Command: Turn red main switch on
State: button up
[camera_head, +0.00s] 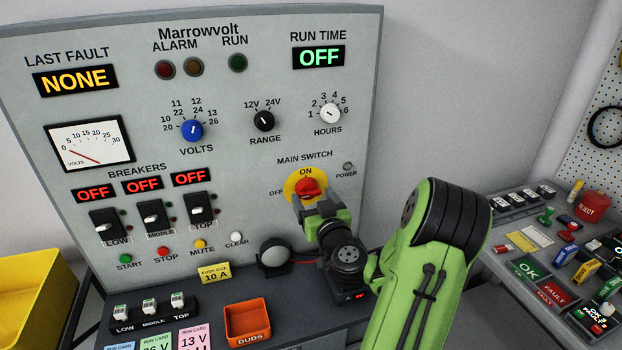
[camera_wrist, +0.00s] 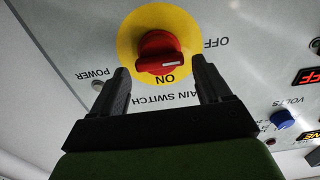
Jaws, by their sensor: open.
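The red main switch (camera_head: 312,187) is a rotary knob on a round yellow plate (camera_head: 290,187), low on the right of the grey panel. In the wrist view the knob (camera_wrist: 157,46) appears upside down; its handle lies across, with its white mark toward the OFF side rather than ON. My gripper (camera_head: 322,206) is in front of the switch, just below it in the head view. In the wrist view my gripper (camera_wrist: 160,66) is open, one finger on each side of the knob, with nothing held. Contact with the knob cannot be told.
The power lamp (camera_head: 348,166) looks grey. A round dark thing (camera_head: 275,256) stands left of my gripper on the ledge. An orange duds tray (camera_head: 247,321) is in front. Breakers (camera_head: 151,217) are at left. A side bench (camera_head: 545,260) with several small items is at right.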

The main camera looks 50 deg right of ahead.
aim_at(308, 191)
jog(key=p+x, duration=0.1)
jog(key=x, duration=0.1)
jog(key=shift+w+d, duration=0.1)
jog(key=shift+w, duration=0.25)
jog(key=c, duration=0.8)
jog(key=shift+m, duration=0.3)
jog(key=m+b, duration=0.1)
jog(key=m, duration=0.2)
jog(key=shift+d+m+b, duration=0.1)
jog(key=shift+m+b, duration=0.2)
jog(key=shift+b, duration=0.1)
jog(key=m+b, duration=0.1)
jog(key=m, duration=0.3)
jog(key=shift+s+d+m, duration=0.1)
jog(key=shift+m, duration=0.2)
jog(key=m, duration=0.4)
jog(key=shift+f, duration=0.1)
jog(key=shift+f+m, duration=0.15)
jog(key=shift+m, duration=2.35)
jog(key=shift+s, duration=0.1)
